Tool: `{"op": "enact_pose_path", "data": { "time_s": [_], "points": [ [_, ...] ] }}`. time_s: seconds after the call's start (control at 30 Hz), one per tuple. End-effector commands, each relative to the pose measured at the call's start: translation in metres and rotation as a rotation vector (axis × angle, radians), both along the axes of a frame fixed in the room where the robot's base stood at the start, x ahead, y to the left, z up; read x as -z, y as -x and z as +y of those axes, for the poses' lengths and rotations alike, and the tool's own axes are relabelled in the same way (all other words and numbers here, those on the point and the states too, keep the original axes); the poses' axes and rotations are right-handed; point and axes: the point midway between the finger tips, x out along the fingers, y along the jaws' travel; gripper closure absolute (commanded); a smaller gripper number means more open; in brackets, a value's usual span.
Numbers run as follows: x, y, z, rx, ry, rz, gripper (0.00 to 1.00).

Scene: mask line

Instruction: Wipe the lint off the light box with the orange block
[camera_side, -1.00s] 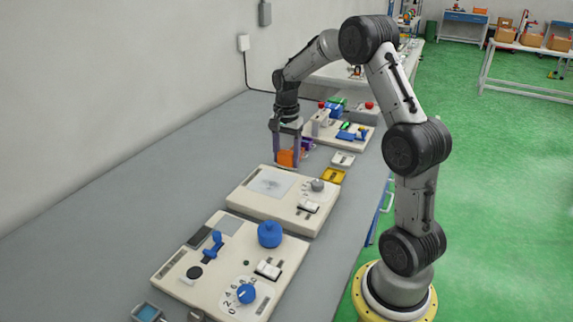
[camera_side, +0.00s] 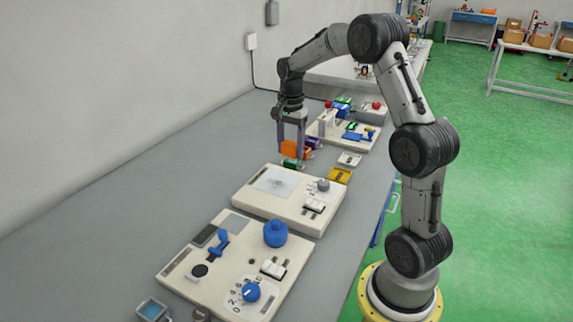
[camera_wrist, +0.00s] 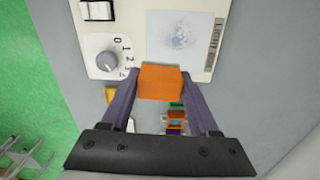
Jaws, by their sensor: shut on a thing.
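My gripper (camera_side: 291,149) is shut on the orange block (camera_side: 290,147) and holds it up off the table, just beyond the far edge of the middle panel. In the wrist view the orange block (camera_wrist: 160,82) sits between the two purple fingers. The light box (camera_side: 274,181) is a pale square set into the middle panel, with a grey smudge of lint on it. In the wrist view the light box (camera_wrist: 155,55) lies ahead of the block, with speckled grey lint (camera_wrist: 180,30) near its middle.
The middle panel (camera_side: 255,205) also carries a grey dial (camera_side: 323,185) and a white switch (camera_side: 314,206). A nearer panel holds a blue knob (camera_side: 275,233) and other controls. A yellow tray (camera_side: 339,176) and coloured parts lie near the gripper. Bare grey table runs along the wall.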

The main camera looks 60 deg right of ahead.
Motion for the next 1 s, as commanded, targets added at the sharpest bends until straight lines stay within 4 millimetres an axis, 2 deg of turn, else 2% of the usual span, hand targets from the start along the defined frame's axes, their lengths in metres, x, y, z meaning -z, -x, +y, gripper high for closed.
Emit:
{"op": "enact_pose_path", "data": {
  "time_s": [0.1, 0.2, 0.3, 0.57, 1.0],
  "points": [
    [-0.002, -0.034, 0.009, 0.004, 0.002, -0.005, 0.83],
    [0.0, -0.057, 0.019, -0.01, 0.002, -0.005, 0.83],
    [0.005, -0.07, 0.029, -0.037, 0.001, -0.002, 0.83],
    [0.018, -0.074, 0.036, -0.054, -0.003, 0.005, 0.83],
    [0.056, -0.073, 0.036, -0.054, -0.003, 0.005, 0.83]
  ]
}}
